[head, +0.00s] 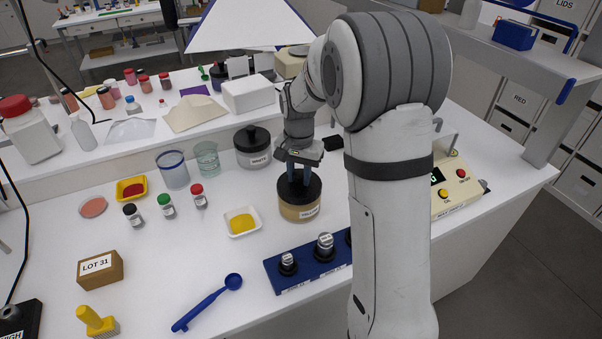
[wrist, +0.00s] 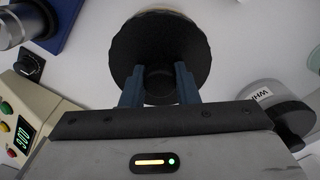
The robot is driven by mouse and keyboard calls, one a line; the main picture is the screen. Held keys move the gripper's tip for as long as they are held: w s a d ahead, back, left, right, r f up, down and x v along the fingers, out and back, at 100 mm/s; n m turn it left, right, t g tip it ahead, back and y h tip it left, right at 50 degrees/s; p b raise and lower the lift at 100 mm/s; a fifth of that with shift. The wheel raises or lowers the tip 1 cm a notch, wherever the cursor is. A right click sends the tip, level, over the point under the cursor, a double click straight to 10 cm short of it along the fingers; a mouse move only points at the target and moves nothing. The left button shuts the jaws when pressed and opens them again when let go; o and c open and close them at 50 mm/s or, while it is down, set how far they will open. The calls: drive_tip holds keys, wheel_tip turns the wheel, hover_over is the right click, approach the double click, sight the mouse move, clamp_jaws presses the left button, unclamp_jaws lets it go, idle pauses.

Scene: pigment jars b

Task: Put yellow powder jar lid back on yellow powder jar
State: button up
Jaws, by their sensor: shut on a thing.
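The yellow powder jar (head: 299,211) is a squat clear jar of pale yellow powder with a label on its front, standing on the white bench. Its black lid (head: 312,187) is on top of the jar mouth, roughly level, and I see no gap between them. In the wrist view the lid (wrist: 160,40) fills the upper middle, and only a thin pale edge of the jar shows behind it. My gripper (head: 298,176) is above the jar, shut on the lid's knob, with one blue finger on each side of the knob (wrist: 158,82).
A white powder jar (head: 252,159) with a black lid stands behind left. A white dish of yellow powder (head: 241,221) is to the left. The bench front left holds a blue scoop (head: 208,302).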

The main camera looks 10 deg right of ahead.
drive_tip(key=o, duration=1)
drive_tip(key=shift+o, duration=0.2)
drive_tip(key=shift+r, duration=0.1)
drive_tip(key=shift+r+p, duration=2.05)
drive_tip(key=shift+r, duration=0.95)
drive_tip(key=shift+s, duration=0.1)
drive_tip(key=shift+s+r, duration=0.3)
drive_tip(key=shift+s, duration=0.05)
drive_tip(key=s+r+n+t, duration=0.1)
drive_tip(key=s+r+n, duration=0.2)
drive_tip(key=s, duration=0.9)
drive_tip(key=s+r+n+t+b, duration=0.1)
drive_tip(key=s+r+n+t, duration=0.1)
drive_tip(key=s, duration=1)
drive_tip(key=shift+s+d+r+n, duration=0.25)
drive_tip(key=shift+d+r+n, duration=0.05)
drive_tip(key=shift+r+n, duration=0.6)
